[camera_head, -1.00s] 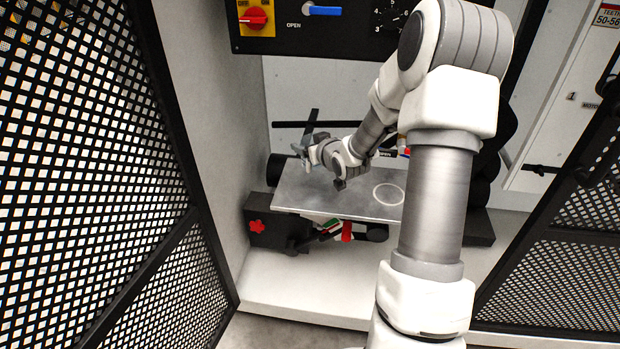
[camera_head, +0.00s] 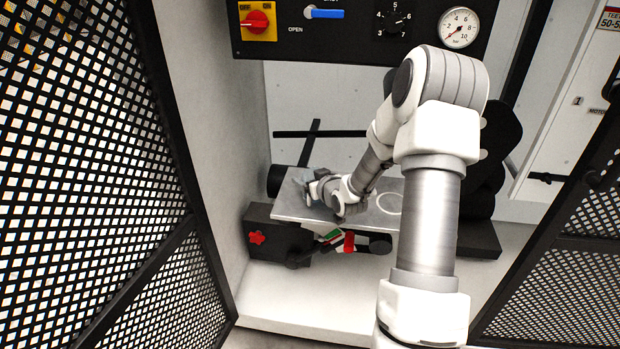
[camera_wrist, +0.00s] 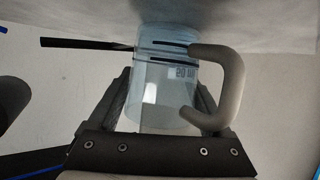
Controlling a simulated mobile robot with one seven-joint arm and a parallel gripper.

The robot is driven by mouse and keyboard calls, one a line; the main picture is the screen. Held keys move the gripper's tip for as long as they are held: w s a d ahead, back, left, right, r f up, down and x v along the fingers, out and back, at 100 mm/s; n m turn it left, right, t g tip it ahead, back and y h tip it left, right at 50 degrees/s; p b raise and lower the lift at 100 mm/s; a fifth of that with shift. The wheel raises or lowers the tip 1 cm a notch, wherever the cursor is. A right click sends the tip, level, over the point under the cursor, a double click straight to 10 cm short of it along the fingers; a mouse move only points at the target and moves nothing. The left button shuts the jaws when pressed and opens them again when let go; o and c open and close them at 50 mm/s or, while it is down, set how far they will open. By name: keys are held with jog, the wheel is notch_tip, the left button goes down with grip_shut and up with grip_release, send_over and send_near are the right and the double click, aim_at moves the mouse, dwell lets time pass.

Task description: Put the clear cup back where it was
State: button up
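The clear cup (camera_wrist: 165,95) fills the space between my fingers in the wrist view. It is see-through, with dark bands, an upside-down printed marking and a pale grey handle (camera_wrist: 236,85) on the right. My gripper (camera_wrist: 165,118) has a finger against each side of it and appears closed on it. The cup's far end meets the grey tray surface in that view; I cannot tell whether it touches. In the head view my gripper (camera_head: 309,193) is low over the left part of the grey tray (camera_head: 350,216). A pale ring (camera_head: 389,203) marks the tray right of my gripper.
A black control panel (camera_head: 350,48) with a red switch and blue lever hangs above the tray. Mesh panels stand at left (camera_head: 90,150) and right (camera_head: 550,290). Below the tray are a black block with a red knob (camera_head: 256,238) and red-green items (camera_head: 340,240).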

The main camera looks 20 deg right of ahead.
jog(key=shift+o, duration=1)
jog(key=shift+r, duration=0.1)
jog(key=shift+r, duration=0.15)
jog(key=p+v, duration=0.3)
jog(key=v, duration=0.9)
